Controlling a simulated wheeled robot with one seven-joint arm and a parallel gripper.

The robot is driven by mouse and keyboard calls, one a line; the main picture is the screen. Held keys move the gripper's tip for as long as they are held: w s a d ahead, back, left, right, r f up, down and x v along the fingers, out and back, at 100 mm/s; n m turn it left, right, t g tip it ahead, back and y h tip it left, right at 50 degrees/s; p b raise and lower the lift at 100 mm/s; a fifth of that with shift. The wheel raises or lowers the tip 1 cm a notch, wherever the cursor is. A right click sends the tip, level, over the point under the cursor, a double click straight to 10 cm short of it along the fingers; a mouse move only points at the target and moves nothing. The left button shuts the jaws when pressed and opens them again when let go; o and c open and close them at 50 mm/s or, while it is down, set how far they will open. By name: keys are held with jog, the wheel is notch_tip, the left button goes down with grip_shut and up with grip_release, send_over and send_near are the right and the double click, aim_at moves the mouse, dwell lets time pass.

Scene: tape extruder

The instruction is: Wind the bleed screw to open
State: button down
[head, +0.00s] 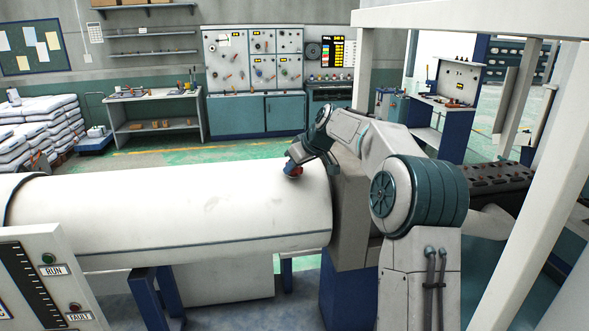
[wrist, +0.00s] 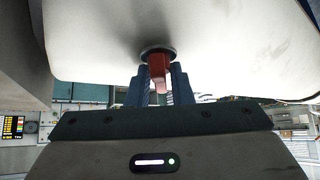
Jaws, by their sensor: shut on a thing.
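The bleed screw shows in the wrist view as a red grip (wrist: 158,70) on a dark round collar (wrist: 157,52) set in the white barrel. In the head view the red of the bleed screw (head: 292,170) shows on the top right part of the white barrel (head: 180,210). My gripper (wrist: 160,84) has one blue finger on each side of the red grip and is shut on it. In the head view my gripper (head: 295,163) reaches down to the barrel from the right. The screw's turn angle cannot be told.
A grey block (head: 350,215) joins the barrel's right end. A control panel with RUN and FAULT labels (head: 45,285) stands at front left. A white frame post (head: 525,190) rises at right. The green floor (head: 160,160) behind the barrel is open.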

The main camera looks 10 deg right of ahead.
jog(key=shift+n+g+y, duration=0.6)
jog(key=shift+n+y, duration=0.1)
jog(key=shift+n, duration=0.6)
jog(key=shift+n+g+y, duration=0.4)
jog(key=shift+n, duration=0.4)
jog(key=shift+n+g+y, duration=0.5)
jog(key=shift+n+g, duration=0.5)
jog(key=shift+n, duration=0.6)
jog(key=c, duration=1.4)
grip_release()
jog(key=shift+d+r, duration=0.1)
